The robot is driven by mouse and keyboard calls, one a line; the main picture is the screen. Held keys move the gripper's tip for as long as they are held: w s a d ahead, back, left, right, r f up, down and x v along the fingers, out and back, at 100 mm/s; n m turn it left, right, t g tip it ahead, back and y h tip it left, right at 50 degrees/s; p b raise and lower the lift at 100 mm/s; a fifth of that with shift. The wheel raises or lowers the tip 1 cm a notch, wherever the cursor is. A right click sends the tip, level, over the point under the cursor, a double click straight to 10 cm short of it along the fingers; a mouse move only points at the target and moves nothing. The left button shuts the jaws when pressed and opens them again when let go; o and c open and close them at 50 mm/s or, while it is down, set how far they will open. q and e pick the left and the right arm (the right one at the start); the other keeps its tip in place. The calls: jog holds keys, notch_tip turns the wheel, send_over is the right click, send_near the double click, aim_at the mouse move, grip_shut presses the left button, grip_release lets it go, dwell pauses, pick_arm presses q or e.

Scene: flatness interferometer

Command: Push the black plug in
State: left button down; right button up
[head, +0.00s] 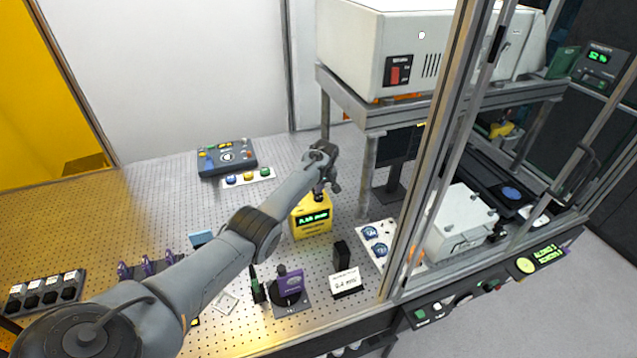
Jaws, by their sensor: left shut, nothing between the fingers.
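My left arm reaches in from the lower left. My left gripper (333,185) is at the middle of the bench, pointing down, just above and behind the yellow box (312,222) with a green-lit display. Its fingers look shut and empty. A small dark part (319,196) shows at the top of the yellow box, close under the gripper; I cannot tell whether it is the black plug or whether the gripper touches it. A black upright block (341,255) stands in front of the yellow box, apart from the gripper. My right gripper is out of view.
A white instrument (360,40) with a red switch sits on a raised shelf behind the gripper. A framed glass enclosure (432,150) bounds the right. A blue control box (226,157) and a button strip (248,177) lie left. A purple-and-black stand (290,290) is in front.

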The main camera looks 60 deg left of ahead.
pick_arm(q)
jog(key=shift+s+f, duration=0.15)
jog(key=shift+f, duration=0.35)
jog(key=shift+r+p, duration=0.5)
jog(key=shift+p, duration=0.05)
notch_tip(320, 180, up, 5)
jog(key=p, duration=0.4)
jog(key=shift+f, duration=0.2)
jog(key=w+b+v, duration=0.1)
jog(key=v, duration=0.8)
jog(key=s+d+f+m+p, duration=0.1)
jog(key=s+d+f+m, duration=0.25)
jog(key=d, duration=0.45)
jog(key=s+d+f+m+t, duration=0.1)
jog(key=s+d+f+m, duration=0.2)
jog(key=d+f, duration=0.3)
jog(key=s+d+f+m+p, duration=0.1)
jog(key=s+d+f+m, duration=0.3)
jog(key=d, duration=0.5)
jog(key=s+d+r+m+t+h, duration=0.1)
jog(key=s+d+r+m, duration=0.1)
jog(key=s+d, duration=0.8)
jog(key=s+d+r+m+h+p, duration=0.1)
jog(key=s+d+m, duration=0.4)
jog(key=s+d, duration=0.5)
jog(key=shift+s+d+r+t+h, duration=0.15)
jog(key=shift+s+r+t+h, duration=0.3)
jog(key=shift+r+h, duration=0.35)
